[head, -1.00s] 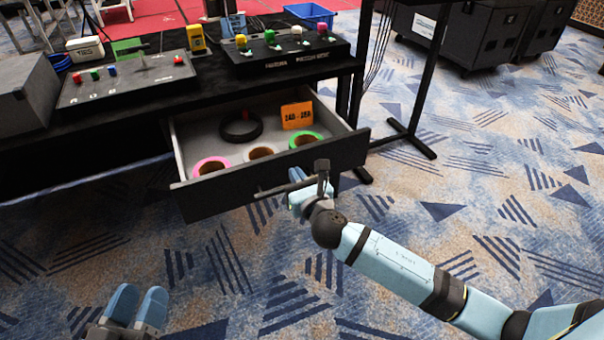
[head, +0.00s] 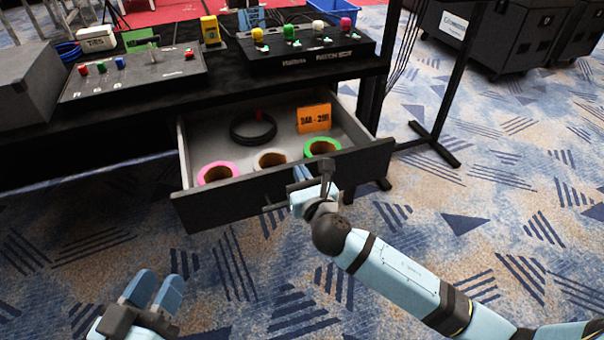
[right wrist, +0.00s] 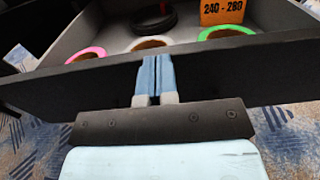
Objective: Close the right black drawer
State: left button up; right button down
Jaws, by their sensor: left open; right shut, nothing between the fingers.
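The black drawer (head: 228,208) under the black table is pulled open, its grey inside showing in the head view. In the right wrist view its dark front panel (right wrist: 60,92) crosses the picture. My right gripper (head: 302,188) is at the outer side of that panel, near its middle. Its two blue fingers (right wrist: 154,76) are shut together and empty, pointing at the panel; I cannot tell whether they touch it. My left gripper (head: 156,290) is open and empty, low at the left, apart from the drawer.
The drawer holds pink (head: 217,173), white (head: 270,159) and green (head: 321,147) tape rolls, a black ring (head: 253,128) and an orange sign (head: 314,118). Control boxes (head: 130,75) stand on the table (head: 120,133). The carpet in front is clear.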

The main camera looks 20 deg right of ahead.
jog(key=w+p, duration=0.1)
jog(key=w, duration=0.4)
jog(key=w+p, duration=0.1)
jog(key=w, duration=0.3)
jog(key=w+p, duration=0.1)
jog(key=w, duration=0.4)
jog(key=shift+w+a+r, duration=0.15)
jog(key=shift+w+a, duration=0.1)
jog(key=shift+w, duration=0.1)
jog(key=w, duration=0.3)
jog(key=w+b, duration=0.1)
jog(key=w, duration=0.3)
jog(key=w+b, duration=0.1)
jog(key=w, duration=0.3)
jog(key=shift+w+a+f, duration=0.2)
jog(key=shift+f, duration=0.05)
pick_arm(q)
jog(key=shift+r, duration=0.6)
pick_arm(e)
jog(key=shift+w+r, duration=0.1)
jog(key=shift+w, duration=0.5)
pick_arm(q)
jog(key=shift+t, duration=0.3)
